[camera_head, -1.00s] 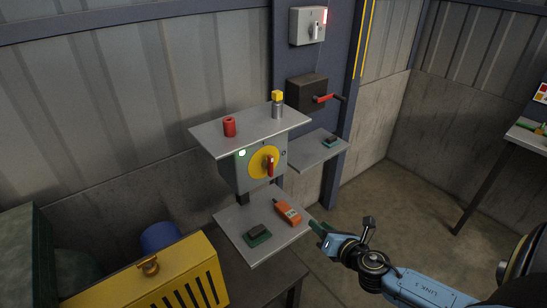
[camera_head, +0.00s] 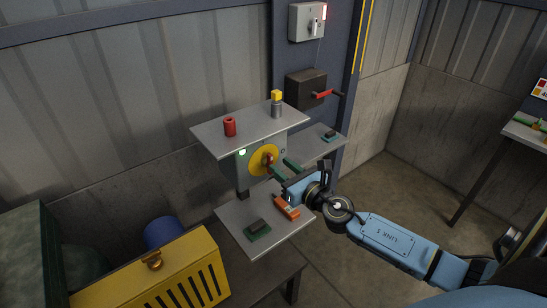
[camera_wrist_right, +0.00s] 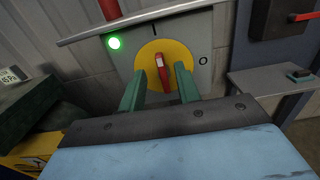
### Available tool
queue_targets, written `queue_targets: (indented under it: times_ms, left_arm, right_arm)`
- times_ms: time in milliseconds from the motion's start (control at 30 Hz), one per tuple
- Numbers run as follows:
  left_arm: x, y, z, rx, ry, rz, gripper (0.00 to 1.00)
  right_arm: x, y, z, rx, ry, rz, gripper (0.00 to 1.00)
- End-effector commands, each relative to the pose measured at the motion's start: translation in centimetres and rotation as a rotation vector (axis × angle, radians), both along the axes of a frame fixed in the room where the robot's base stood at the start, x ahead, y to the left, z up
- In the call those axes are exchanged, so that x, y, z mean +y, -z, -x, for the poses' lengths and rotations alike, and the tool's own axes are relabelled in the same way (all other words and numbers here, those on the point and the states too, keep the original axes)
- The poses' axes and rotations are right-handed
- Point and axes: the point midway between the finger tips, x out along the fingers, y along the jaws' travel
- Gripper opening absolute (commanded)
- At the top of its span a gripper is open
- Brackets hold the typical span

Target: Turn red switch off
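The red switch (camera_head: 268,160) is a red handle on a yellow disc (camera_head: 257,169), on a grey box below the upper shelf. In the right wrist view the red handle (camera_wrist_right: 162,73) stands nearly upright, between an "I" mark above and an "O" mark at right. A green lamp (camera_wrist_right: 114,43) glows at the box's upper left. My right gripper (camera_head: 283,167) is open in front of the disc. In the wrist view its two green fingers (camera_wrist_right: 160,85) stand either side of the handle, with gaps. My left gripper is not in view.
The upper shelf (camera_head: 215,140) holds a red cylinder (camera_head: 230,127) and a yellow-topped one (camera_head: 276,104). The lower shelf (camera_head: 238,218) holds an orange device (camera_head: 286,208) and a dark block (camera_head: 257,229). A black box with a red lever (camera_head: 324,93) is at right.

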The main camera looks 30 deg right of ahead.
Motion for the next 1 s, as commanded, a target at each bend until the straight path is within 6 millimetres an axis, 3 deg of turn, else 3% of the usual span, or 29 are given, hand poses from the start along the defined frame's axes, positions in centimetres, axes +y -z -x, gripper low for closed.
queue_targets:
  times_ms: [100, 300, 700, 933, 1000]
  left_arm:
    - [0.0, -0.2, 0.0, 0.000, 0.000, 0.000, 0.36]
    - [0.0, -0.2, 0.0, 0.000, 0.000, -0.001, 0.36]
    - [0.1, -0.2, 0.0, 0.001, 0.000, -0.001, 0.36]
    - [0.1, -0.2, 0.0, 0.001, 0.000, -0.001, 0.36]
    - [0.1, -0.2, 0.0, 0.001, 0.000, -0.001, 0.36]
  right_arm:
    - [0.2, -0.1, -2.0, -0.002, 0.001, -0.002, 0.33]
    - [0.3, 0.0, -4.0, -0.001, 0.000, -0.001, 0.33]
    - [0.4, 0.1, -4.5, 0.001, -0.001, -0.001, 0.33]
    - [0.4, 0.1, -4.5, 0.001, 0.000, -0.001, 0.03]
    - [0.4, 0.1, -4.5, 0.001, 0.000, -0.001, 0.00]
